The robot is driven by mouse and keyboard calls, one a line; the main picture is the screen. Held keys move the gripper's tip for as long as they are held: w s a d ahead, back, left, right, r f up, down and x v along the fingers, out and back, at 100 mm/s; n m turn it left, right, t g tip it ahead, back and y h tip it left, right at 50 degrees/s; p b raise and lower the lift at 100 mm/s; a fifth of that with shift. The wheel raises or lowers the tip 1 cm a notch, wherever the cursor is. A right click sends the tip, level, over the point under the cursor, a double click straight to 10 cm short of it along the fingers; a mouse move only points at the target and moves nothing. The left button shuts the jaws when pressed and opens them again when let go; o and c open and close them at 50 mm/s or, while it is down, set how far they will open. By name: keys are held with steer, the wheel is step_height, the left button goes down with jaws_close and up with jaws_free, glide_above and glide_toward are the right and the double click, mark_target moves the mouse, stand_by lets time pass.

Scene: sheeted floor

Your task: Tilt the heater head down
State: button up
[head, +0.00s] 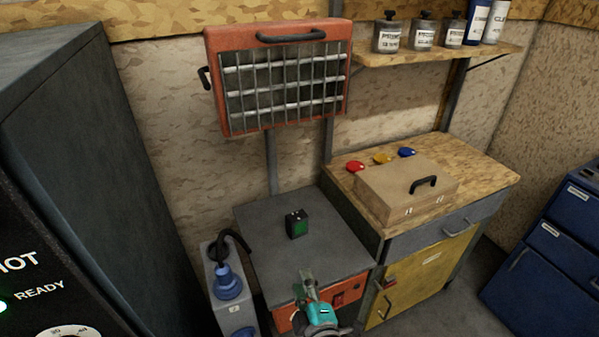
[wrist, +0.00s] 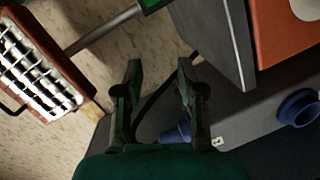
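The heater head (head: 285,78) is an orange-red box with a wire grille and several pale bars, facing out from the wall. It has a black handle (head: 291,36) on its top edge and a smaller black handle (head: 205,78) on its left side. It stands on a grey post (head: 271,160). In the wrist view the heater head (wrist: 40,65) shows at the upper left. My gripper (head: 308,280) is low in the head view, in front of the grey cabinet and well below the heater. In the wrist view its two fingers (wrist: 159,72) are apart with nothing between them.
A grey-topped cabinet (head: 260,215) carries a small dark box with a green face (head: 297,224). A grey unit with a blue fitting (head: 228,283) stands left of it. A bench at right holds a tan case (head: 406,190). A shelf (head: 430,55) holds several bottles.

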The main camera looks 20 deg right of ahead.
steer(key=w+r+n+h, duration=0.1)
steer(key=w+r+h, duration=0.2)
steer(key=w+r, duration=0.85)
steer(key=m+g+h, duration=0.2)
steer(key=g+h, duration=0.2)
steer(key=h, duration=0.2)
glide_toward(298, 38)
steer(key=x, duration=1.1)
jaws_close()
